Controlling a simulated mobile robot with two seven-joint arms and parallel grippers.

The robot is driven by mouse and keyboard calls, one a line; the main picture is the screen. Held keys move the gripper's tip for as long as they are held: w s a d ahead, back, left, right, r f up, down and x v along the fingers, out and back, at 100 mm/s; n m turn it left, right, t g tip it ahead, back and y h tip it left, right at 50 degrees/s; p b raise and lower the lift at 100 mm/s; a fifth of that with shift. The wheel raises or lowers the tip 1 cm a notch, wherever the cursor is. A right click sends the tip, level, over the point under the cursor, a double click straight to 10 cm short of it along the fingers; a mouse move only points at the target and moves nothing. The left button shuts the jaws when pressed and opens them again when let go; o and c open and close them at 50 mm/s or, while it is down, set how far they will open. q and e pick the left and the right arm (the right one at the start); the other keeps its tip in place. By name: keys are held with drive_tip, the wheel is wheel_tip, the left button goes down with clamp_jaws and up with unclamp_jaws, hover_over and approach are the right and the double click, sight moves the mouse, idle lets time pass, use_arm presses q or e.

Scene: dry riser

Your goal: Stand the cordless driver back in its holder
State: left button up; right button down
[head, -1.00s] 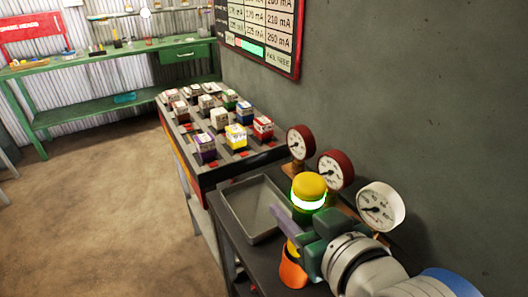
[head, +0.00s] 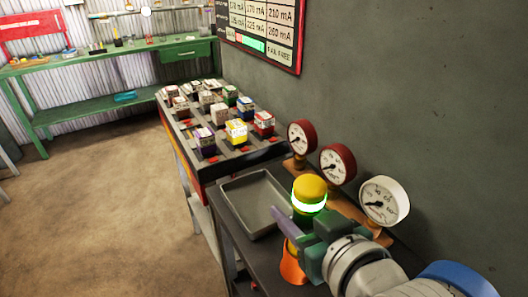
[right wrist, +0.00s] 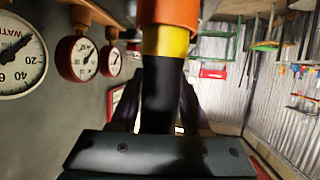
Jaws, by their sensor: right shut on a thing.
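My right gripper (head: 287,218) comes in from the lower right over the dark bench. Its fingers are closed around the black grip of the cordless driver (right wrist: 163,85), which also has a yellow band and an orange end in the right wrist view. I cannot pick out the holder, nor tell whether the orange end touches anything. My left gripper is out of view.
A grey open tray (head: 233,192) lies left of the gripper. Several gauges, one white-rimmed (head: 384,201), line the wall side. A rack (head: 240,161) of small boxes stands beyond.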

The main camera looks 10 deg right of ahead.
drive_tip(key=shift+c, duration=1.5)
unclamp_jaws()
drive_tip(key=shift+f, duration=0.1)
